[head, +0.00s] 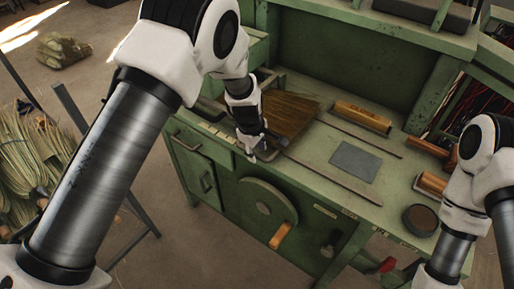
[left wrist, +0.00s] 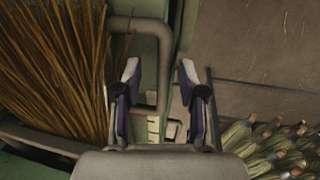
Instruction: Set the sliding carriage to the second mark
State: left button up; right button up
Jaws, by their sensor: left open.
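My left gripper (head: 258,153) is at the front edge of the green workbench, at the near side of the brown straw. In the left wrist view its two fingers (left wrist: 159,72) stand apart, with nothing held between them. A strip of pale marks (head: 217,133) runs along the bench's front edge, left of the gripper; part of it shows in the left wrist view (left wrist: 153,128). A small pale frame-like part (left wrist: 173,130) sits beside the marks, low between the fingers; I cannot tell whether it is the carriage. My right gripper is out of view.
Brown straw (head: 292,112) lies on the green workbench (head: 312,150). A grey plate (head: 355,161), a yellow-brown block (head: 362,117) and a round dark tin (head: 421,219) are to the right. A crank wheel (head: 262,207) is on the front. Straw bundles (head: 30,150) stand at left.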

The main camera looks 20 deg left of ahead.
pick_arm(q)
jog(key=shift+f, duration=0.25)
jog(key=shift+s, duration=0.25)
jog(key=shift+w, duration=0.1)
grip_shut()
jog(key=shift+w+a, duration=0.35)
jog(key=shift+a, duration=0.55)
jog(key=shift+w+a, duration=0.35)
jog(key=shift+a, duration=0.8)
jog(key=shift+d, duration=0.1)
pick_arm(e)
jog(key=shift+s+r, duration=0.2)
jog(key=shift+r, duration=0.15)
pick_arm(q)
grip_release()
jog(key=shift+d, duration=0.15)
